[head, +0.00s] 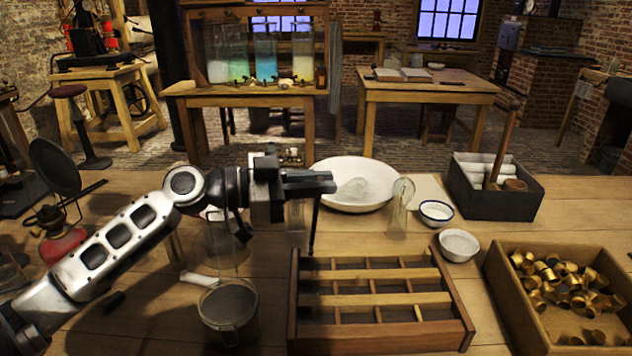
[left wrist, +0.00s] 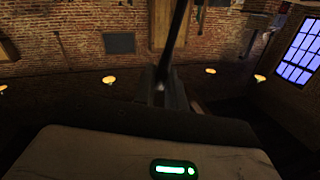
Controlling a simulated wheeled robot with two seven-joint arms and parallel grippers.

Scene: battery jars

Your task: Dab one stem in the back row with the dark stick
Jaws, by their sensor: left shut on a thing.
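My left gripper (head: 325,183) reaches in from the left and is shut on a dark stick (head: 314,225). The thin stick hangs down, almost upright, its lower end near the back left corner of a divided wooden tray (head: 291,318). The stick also shows in the left wrist view (left wrist: 178,35), rising from between the fingers. The tray has several compartments in rows, and they look dark inside. I cannot make out separate stems in its back row. A clear glass piece (head: 400,207) stands behind the tray. My right gripper is not in view.
A wide white dish (head: 335,204) lies behind the tray. Two small bowls (head: 436,212) (head: 459,245) stand at its right. A box of brass caps (head: 495,270) is at the right, a dark crate (head: 490,201) behind it. A glass vessel (head: 228,305) stands left of the tray.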

